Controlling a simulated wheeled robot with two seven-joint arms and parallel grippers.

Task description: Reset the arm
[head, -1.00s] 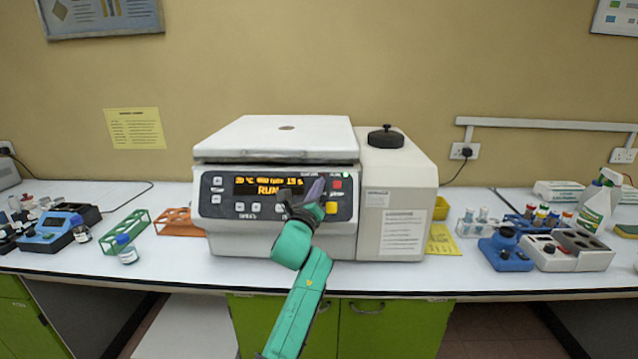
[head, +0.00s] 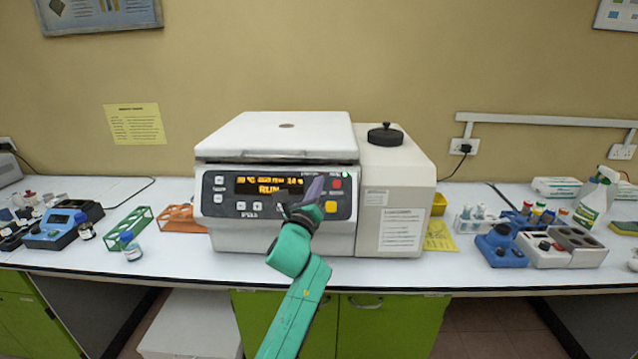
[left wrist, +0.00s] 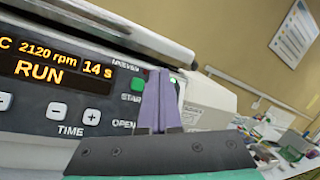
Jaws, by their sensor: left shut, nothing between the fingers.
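The white centrifuge (head: 222,240) stands on the bench with its lid down. Its orange display (head: 270,186) reads RUN. In the left wrist view the display (left wrist: 48,66) shows 2120 rpm and 14 s. My left gripper (head: 315,188) is in front of the control panel, its teal arm coming up from below. In the left wrist view its purple fingers (left wrist: 160,100) are together and empty, near the green START button (left wrist: 138,83). I cannot tell whether they touch the panel. My right gripper is not in view.
An orange rack (head: 180,218), a green rack (head: 131,240) and small bottles are left of the centrifuge. To the right are a blue device (head: 503,250), tube racks and a spray bottle (head: 597,200). Some bench in front of these is clear.

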